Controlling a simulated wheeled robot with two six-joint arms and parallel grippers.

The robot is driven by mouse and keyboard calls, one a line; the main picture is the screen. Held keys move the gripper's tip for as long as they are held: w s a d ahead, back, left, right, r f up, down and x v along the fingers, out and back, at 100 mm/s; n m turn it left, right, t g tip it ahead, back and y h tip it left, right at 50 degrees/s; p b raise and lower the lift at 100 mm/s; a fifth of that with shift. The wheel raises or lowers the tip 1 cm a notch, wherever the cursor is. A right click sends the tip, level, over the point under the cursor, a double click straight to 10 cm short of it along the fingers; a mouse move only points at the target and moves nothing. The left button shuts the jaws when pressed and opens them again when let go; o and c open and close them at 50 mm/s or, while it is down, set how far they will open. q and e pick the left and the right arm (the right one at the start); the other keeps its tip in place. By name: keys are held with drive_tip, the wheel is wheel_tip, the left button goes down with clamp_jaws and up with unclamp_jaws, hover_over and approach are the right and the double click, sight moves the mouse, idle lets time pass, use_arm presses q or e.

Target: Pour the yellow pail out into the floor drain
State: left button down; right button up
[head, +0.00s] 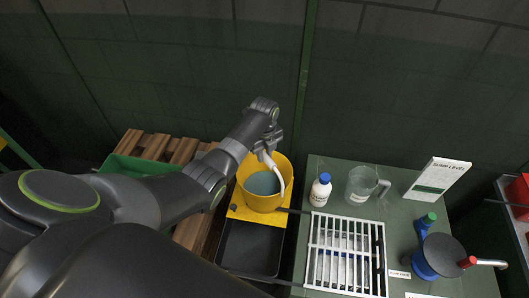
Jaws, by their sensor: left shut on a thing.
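The yellow pail (264,205) stands upright in the middle of the view with grey-blue liquid inside. It has a pale curved handle. My left gripper (266,147) reaches in from the left and is shut on the pail, at its handle near the far rim; its fingertips are small and partly hidden. My right gripper is not in view.
A black tray (250,250) lies below the pail. A white bottle with a blue cap (320,190) and a clear jug (362,185) stand behind the grate. A white sign (440,178) and a blue device with a dark disc (442,254) are at the right.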

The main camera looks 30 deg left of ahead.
use_arm(q)
drive_tip(key=shift+w+r, duration=0.15)
drive_tip(key=c, duration=1.2)
unclamp_jaws()
drive_tip(key=shift+o, duration=0.3)
drive_tip(key=shift+s+f, duration=0.25)
drive_tip(key=shift+s, duration=0.1)
wheel_tip(320, 180, up, 18)
drive_tip(key=p, duration=0.2)
drive_tip(key=shift+w+f, duration=0.1)
drive_tip(key=shift+f, duration=0.05)
